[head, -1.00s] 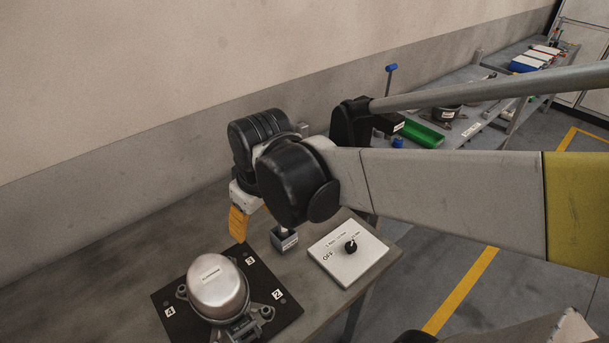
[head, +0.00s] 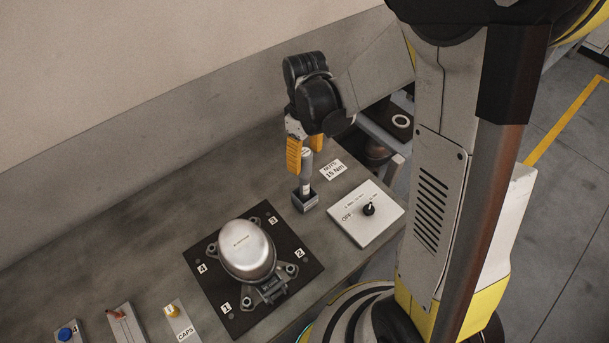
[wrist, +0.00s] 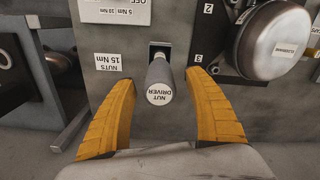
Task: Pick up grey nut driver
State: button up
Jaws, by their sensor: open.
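The grey nut driver (head: 306,176) stands upright in a small dark holder (head: 305,202) on the table in the head view. In the wrist view the nut driver (wrist: 159,84) shows its round labelled end toward the camera. My gripper (head: 303,160) is open, with its two orange fingers at the driver's upper part. In the wrist view one finger of my gripper (wrist: 160,105) is on each side of the driver, with a visible gap on both sides. The driver's lower part is partly hidden inside the holder.
The compressor (head: 246,250) sits on a black numbered plate (head: 203,280) left of the holder. A white switch box (head: 375,225) stands to the right. A label "NUTS 15 Nm" (head: 333,169) lies behind.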

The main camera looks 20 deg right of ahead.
aim_at(305, 180)
jog(key=f, duration=0.4)
jog(key=shift+w+a+f+b, duration=0.1)
jog(key=shift+w+f+b, duration=0.2)
jog(key=shift+f+b, duration=0.1)
jog(key=shift+r, duration=0.1)
jog(key=shift+c, duration=0.6)
grip_shut()
